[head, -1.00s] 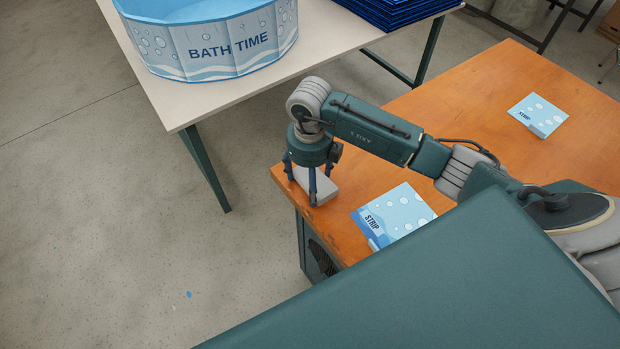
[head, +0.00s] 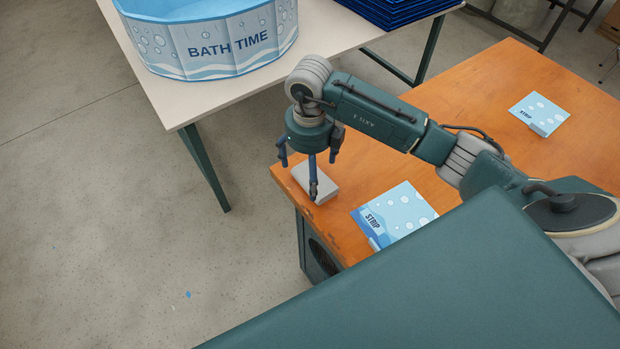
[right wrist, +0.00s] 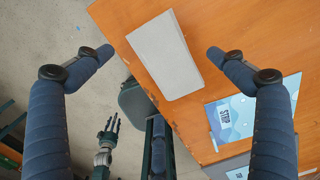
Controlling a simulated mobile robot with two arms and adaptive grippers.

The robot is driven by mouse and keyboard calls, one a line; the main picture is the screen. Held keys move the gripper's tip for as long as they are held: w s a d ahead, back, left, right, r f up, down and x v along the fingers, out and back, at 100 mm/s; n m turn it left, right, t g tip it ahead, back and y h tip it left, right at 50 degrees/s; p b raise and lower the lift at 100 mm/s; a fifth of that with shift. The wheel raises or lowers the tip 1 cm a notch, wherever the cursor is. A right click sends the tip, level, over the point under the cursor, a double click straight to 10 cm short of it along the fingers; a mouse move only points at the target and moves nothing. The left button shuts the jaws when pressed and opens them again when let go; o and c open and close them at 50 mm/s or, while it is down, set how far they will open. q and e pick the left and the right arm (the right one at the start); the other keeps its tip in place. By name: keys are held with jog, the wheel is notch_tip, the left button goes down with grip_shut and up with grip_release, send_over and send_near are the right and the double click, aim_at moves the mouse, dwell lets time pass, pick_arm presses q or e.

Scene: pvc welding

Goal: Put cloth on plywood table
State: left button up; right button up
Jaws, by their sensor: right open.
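The grey folded cloth (head: 312,181) lies flat on the near left corner of the orange plywood table (head: 450,110). It also shows in the right wrist view (right wrist: 166,54). My right gripper (head: 308,170) is open above the cloth, fingers pointing down. In the right wrist view the spread fingers (right wrist: 160,54) stand on either side of the cloth with nothing between them in contact. Another gripper, seemingly my left (right wrist: 109,135), shows small and low in the right wrist view; its opening is unclear.
A blue STRIP packet (head: 396,215) lies beside the cloth; another STRIP packet (head: 540,112) lies farther back. A white table (head: 200,100) holds a BATH TIME tub (head: 215,45) and blue stacked items (head: 395,12). The plywood table's middle is mostly clear.

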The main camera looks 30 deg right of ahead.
notch_tip(320, 180, up, 8)
jog(key=b, duration=0.1)
jog(key=shift+r, duration=0.15)
